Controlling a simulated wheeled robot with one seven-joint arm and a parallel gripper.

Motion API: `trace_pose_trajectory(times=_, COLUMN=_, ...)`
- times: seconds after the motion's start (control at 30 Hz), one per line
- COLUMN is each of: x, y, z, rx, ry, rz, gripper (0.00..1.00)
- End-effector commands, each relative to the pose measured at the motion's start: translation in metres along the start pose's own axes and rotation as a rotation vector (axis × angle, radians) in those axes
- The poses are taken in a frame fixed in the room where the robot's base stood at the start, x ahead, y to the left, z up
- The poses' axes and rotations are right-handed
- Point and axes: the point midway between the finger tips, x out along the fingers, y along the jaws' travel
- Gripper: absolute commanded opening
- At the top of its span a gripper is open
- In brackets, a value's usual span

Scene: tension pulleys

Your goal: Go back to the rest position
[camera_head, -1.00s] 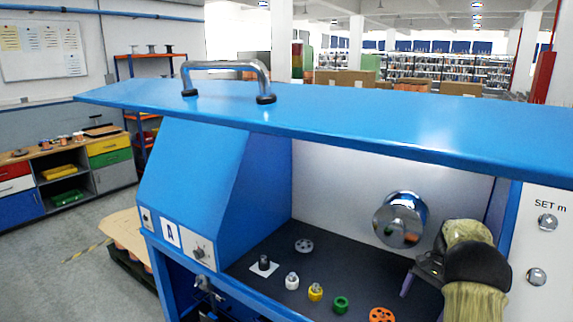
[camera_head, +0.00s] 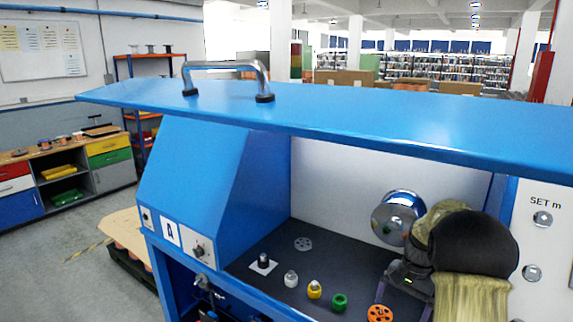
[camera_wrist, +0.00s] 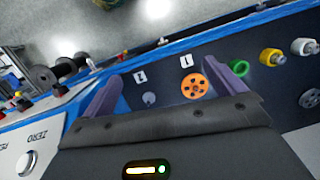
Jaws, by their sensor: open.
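My gripper (camera_head: 402,305) hangs at the right inside the blue machine (camera_head: 200,190), above its dark floor. In the wrist view its two purple fingers (camera_wrist: 170,92) are spread apart with nothing held between them. An orange pulley (camera_head: 379,313) lies on the floor close to the left finger in the head view. It also shows between the fingers in the wrist view (camera_wrist: 194,86), beyond the fingertips. My arm covers the right part of the machine's interior.
Green (camera_head: 338,302), yellow (camera_head: 314,290) and white (camera_head: 291,279) parts stand in a row, with a black one (camera_head: 263,260) on a white square. A grey disc (camera_head: 303,243) lies behind. A chrome cylinder (camera_head: 398,216) is close to my arm. The blue lid (camera_head: 330,115) overhangs everything.

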Motion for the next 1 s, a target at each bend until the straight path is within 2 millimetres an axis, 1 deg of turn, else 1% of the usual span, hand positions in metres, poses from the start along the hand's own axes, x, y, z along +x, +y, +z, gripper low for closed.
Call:
trace_pose_trajectory(times=0.03, x=-0.002, y=-0.004, z=0.017, rx=-0.045, ry=0.024, rz=0.005, gripper=0.95)
trace_pose_trajectory(times=0.13, x=0.0, y=-0.009, z=0.046, rx=-0.135, ry=0.078, rz=0.012, gripper=0.95)
trace_pose_trajectory(times=0.27, x=0.004, y=-0.009, z=0.085, rx=-0.254, ry=0.147, rz=0.021, gripper=0.95)
trace_pose_trajectory(times=0.3, x=0.005, y=-0.009, z=0.098, rx=-0.293, ry=0.167, rz=0.024, gripper=0.95)
trace_pose_trajectory(times=0.5, x=0.016, y=0.0, z=0.157, rx=-0.477, ry=0.264, rz=0.033, gripper=0.95)
trace_pose_trajectory(times=0.7, x=0.029, y=0.015, z=0.207, rx=-0.643, ry=0.347, rz=0.035, gripper=0.95)
trace_pose_trajectory(times=0.83, x=0.034, y=0.022, z=0.226, rx=-0.708, ry=0.379, rz=0.035, gripper=0.95)
trace_pose_trajectory(times=1.0, x=0.036, y=0.023, z=0.23, rx=-0.722, ry=0.385, rz=0.036, gripper=0.95)
